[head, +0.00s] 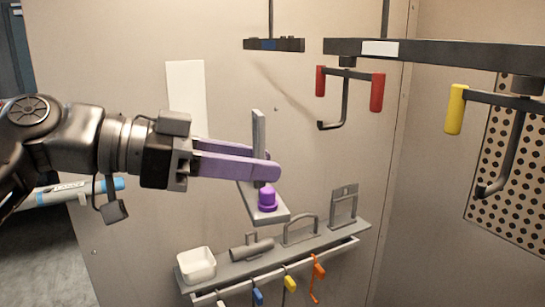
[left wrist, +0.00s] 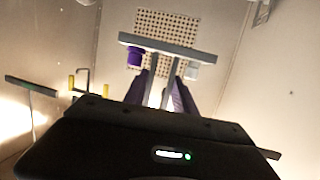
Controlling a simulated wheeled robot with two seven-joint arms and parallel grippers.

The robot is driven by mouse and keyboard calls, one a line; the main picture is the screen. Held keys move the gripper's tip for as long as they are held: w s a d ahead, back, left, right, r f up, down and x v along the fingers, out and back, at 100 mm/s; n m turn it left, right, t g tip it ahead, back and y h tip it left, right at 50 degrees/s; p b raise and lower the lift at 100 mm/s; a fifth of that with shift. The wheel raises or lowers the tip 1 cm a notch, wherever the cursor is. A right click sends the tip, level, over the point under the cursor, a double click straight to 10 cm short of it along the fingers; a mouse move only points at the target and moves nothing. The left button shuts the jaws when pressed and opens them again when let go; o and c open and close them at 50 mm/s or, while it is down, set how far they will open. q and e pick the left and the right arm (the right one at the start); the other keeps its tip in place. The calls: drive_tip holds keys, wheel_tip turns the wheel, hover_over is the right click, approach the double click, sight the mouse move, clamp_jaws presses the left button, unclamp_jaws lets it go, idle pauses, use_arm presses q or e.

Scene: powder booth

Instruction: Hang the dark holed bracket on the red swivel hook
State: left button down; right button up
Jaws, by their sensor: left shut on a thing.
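My left gripper (head: 272,172), with purple fingers, is shut on a grey L-shaped bracket (head: 259,130). One plate of the bracket stands upright and the other lies low, with a purple plug (head: 268,199) on it. The bracket also shows in the left wrist view (left wrist: 168,47), with a purple plug and a paler one. I cannot make out open holes in it. The red swivel hook (head: 346,103) hangs at upper right, a dark J-shaped hook between two red grips. The bracket is in the air, left of and below the hook, apart from it. My right gripper is not in view.
A dark overhead bar (head: 440,53) carries the red hook and a yellow-gripped hook (head: 515,140). Below is a grey shelf (head: 219,273) with a white bin (head: 196,265), several grey parts and small coloured hooks beneath. Between bracket and red hook the air looks clear.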

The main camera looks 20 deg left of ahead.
use_arm(q)
drive_tip(key=shift+s, duration=0.1)
drive_tip(key=shift+w+d, duration=0.15)
drive_tip(key=shift+w, duration=0.05)
drive_tip(key=w+d+p, duration=0.1)
drive_tip(key=w+d, duration=0.3)
drive_tip(key=w, duration=0.1)
drive_tip(key=shift+p, duration=0.4)
idle(0.3)
drive_tip(key=shift+f, duration=0.1)
drive_tip(key=shift+w+f+b, duration=0.1)
drive_tip(key=shift+b, duration=0.3)
idle(0.4)
drive_tip(key=shift+w+d, duration=0.1)
drive_tip(key=shift+d, duration=0.05)
idle(0.7)
drive_tip(key=shift+w+d, duration=1.45)
drive_tip(key=shift+w, duration=0.25)
drive_tip(key=shift+f+b, duration=0.2)
drive_tip(key=shift+b, duration=0.3)
